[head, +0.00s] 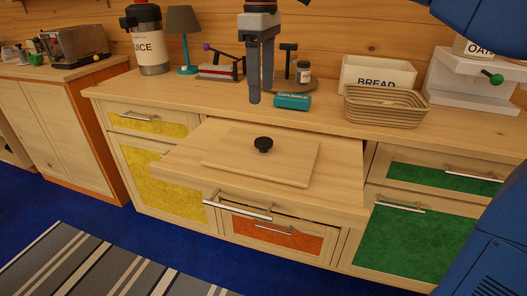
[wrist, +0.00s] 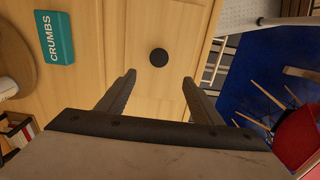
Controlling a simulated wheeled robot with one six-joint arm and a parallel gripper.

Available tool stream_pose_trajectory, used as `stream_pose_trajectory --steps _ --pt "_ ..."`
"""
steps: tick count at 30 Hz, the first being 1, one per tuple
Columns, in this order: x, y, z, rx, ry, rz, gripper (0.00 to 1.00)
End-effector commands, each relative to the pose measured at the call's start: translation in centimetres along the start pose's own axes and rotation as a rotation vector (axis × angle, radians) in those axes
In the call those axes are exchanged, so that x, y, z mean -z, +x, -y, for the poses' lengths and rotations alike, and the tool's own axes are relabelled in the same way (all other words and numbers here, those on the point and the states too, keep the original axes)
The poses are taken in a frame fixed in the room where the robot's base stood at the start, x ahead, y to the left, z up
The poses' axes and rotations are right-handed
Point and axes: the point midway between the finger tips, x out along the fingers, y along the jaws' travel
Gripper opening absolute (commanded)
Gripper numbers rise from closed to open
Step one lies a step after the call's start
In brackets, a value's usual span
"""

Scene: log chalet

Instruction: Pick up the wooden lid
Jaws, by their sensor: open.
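The wooden lid (head: 250,163) is a flat pale rectangular board with a round black knob (head: 263,144) on top. It lies flat on the pulled-out wooden board (head: 190,150) of the counter. In the wrist view the lid (wrist: 140,90) is hard to tell from the wood around it, but its black knob (wrist: 159,57) shows beyond the fingertips. My gripper (head: 260,98) hangs above the back of the counter, behind and above the lid in the head view. In the wrist view my gripper (wrist: 158,78) has its fingers spread apart with nothing between them.
A teal CRUMBS box (head: 292,101) lies on the counter near my gripper. A woven basket (head: 385,106) and a bread box (head: 377,75) stand right. The space above the lid is clear.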

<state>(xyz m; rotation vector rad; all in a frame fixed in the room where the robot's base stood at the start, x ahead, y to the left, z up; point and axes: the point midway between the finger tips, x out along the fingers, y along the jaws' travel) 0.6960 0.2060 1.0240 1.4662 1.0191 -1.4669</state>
Motion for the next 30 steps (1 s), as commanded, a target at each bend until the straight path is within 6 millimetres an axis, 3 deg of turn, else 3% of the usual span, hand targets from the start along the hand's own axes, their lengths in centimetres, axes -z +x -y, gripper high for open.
stream_pose_trajectory --steps 12,22,30 --pt "-0.1 7.1 0.0 0.001 0.001 0.001 0.6" --pt "-0.2 9.4 -0.1 0.0 0.001 0.0 0.6" --pt "-0.4 12.9 -0.3 0.001 0.002 0.001 0.6"
